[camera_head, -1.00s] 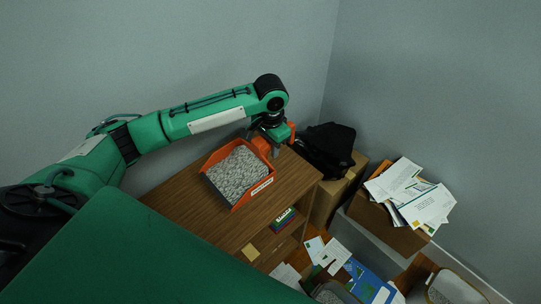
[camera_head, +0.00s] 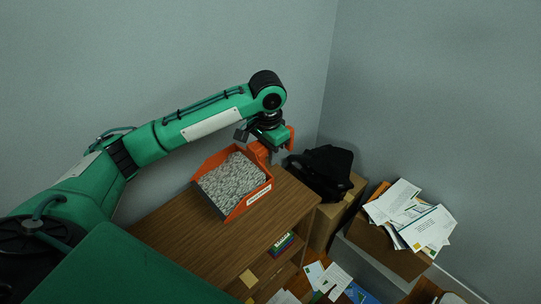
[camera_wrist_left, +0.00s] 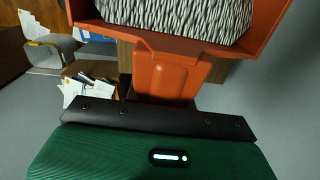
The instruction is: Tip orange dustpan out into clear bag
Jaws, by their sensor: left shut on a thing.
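The orange dustpan (camera_head: 236,212) is full of grey-white shreds (camera_head: 232,178) and shows above the wooden cabinet top, roughly level. My left gripper (camera_head: 268,146) is shut on its handle at the far end of the pan. In the left wrist view the orange handle (camera_wrist_left: 167,80) runs into the gripper's dark edge, and the shreds (camera_wrist_left: 180,18) fill the pan beyond. The handle end and the fingertips are hidden there. I cannot make out a clear bag in either view. My right gripper is not in view.
The wooden cabinet (camera_head: 165,225) stands below the dustpan, with colourful books (camera_head: 281,244) on a shelf. A black bag (camera_head: 322,170) lies on a cardboard box behind it. An open box (camera_head: 385,245) of papers (camera_head: 412,215) stands right. Walls close off the back.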

